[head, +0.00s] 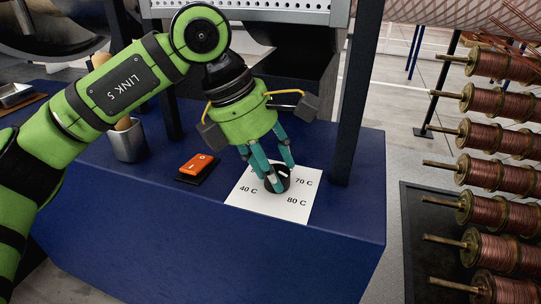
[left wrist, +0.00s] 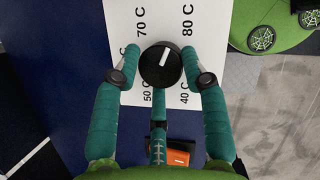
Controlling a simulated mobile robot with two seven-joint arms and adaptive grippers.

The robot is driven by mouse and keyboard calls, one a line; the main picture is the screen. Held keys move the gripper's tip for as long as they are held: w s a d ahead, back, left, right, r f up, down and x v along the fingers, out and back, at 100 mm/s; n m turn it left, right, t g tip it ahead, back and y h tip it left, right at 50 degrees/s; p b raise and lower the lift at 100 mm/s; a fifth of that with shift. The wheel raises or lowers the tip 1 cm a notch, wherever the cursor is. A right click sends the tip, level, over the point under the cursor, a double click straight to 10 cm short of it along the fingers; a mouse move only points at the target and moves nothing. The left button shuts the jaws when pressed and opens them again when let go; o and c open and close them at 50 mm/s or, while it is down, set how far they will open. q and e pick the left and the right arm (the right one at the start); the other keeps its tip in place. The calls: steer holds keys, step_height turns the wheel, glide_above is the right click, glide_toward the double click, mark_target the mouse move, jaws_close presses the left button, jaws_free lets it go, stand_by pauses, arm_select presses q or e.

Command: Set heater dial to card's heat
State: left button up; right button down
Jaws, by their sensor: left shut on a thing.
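The heater dial (head: 283,183) is a round black knob on a white sheet (head: 240,200) with printed temperatures. My left gripper (head: 277,181) reaches down from above with its teal fingers around the dial and is shut on it. In the left wrist view, the dial (left wrist: 160,67) lies between the fingertips. Its white pointer aims up and slightly right, between 70 C at upper left and 80 C at upper right. 50 C is at lower left and 40 C at lower right; another label at the left is mostly hidden by a finger. I see no heat card. My right gripper is out of view.
An orange switch (head: 198,165) on a black base sits on the blue bench (head: 200,230), left of the sheet. A metal cup (head: 128,143) with wooden handles stands farther left. Copper spools (head: 500,139) hang at the right.

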arm_select(q)
steer(key=shift+d+r+m+p, duration=0.1)
steer(key=shift+d+m+p, duration=0.15)
steer(key=shift+m, duration=0.35)
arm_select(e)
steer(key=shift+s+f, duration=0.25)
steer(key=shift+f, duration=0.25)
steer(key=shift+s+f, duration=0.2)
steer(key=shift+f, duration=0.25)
arm_select(q)
steer(key=shift+s, duration=0.1)
steer(key=o, duration=1.1)
steer(key=shift+d, duration=0.1)
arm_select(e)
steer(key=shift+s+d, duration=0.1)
arm_select(q)
steer(key=shift+a+r, duration=0.2)
steer(key=shift+a, duration=0.1)
steer(key=v, duration=1.1)
steer(key=shift+r, duration=0.2)
